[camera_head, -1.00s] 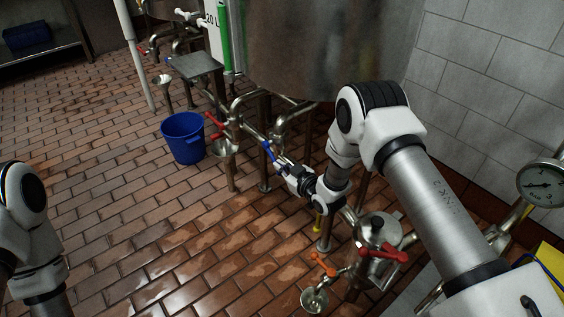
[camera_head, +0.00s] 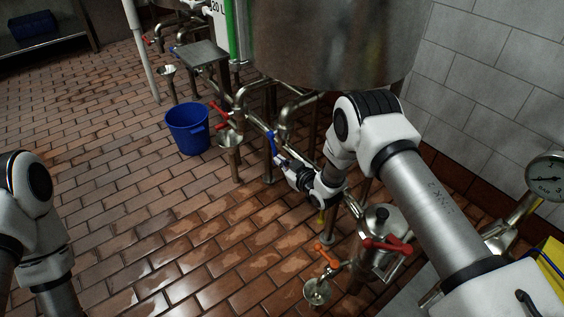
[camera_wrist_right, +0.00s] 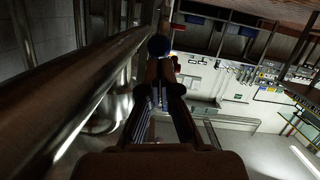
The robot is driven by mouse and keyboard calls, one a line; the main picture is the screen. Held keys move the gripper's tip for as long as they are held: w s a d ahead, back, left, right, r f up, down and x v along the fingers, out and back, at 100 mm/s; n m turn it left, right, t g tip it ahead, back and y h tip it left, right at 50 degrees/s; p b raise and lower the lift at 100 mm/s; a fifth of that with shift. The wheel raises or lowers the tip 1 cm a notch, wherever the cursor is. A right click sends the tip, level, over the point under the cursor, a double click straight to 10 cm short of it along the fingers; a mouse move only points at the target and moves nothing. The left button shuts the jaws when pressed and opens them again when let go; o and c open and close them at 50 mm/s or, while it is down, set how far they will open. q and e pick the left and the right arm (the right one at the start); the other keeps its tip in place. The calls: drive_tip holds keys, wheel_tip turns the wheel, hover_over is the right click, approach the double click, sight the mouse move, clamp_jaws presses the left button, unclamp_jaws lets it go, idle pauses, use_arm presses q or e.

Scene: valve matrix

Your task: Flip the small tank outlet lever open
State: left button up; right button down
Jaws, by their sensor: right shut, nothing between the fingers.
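A blue lever (camera_head: 271,142) stands on the pipe run below the big steel tank. My right gripper (camera_head: 283,163) is shut and empty, close beside the lower end of that lever; I cannot tell if they touch. In the right wrist view, the shut fingers (camera_wrist_right: 160,88) point at a round blue end (camera_wrist_right: 158,46) just beyond their tips. A small steel vessel (camera_head: 377,226) with a red lever (camera_head: 386,244) stands nearer me, with an orange lever (camera_head: 327,255) over a funnel. Which lever is the small tank outlet is not marked. My left arm shows at the left edge; its gripper is out of view.
The large steel tank (camera_head: 335,45) hangs over the pipes. A red lever (camera_head: 219,112) and a blue bucket (camera_head: 187,130) are to the left. A gauge (camera_head: 545,177) stands at the right. The tiled floor (camera_head: 120,200) at left is open.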

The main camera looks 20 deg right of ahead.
wheel_tip(320, 180, up, 10)
idle(0.7)
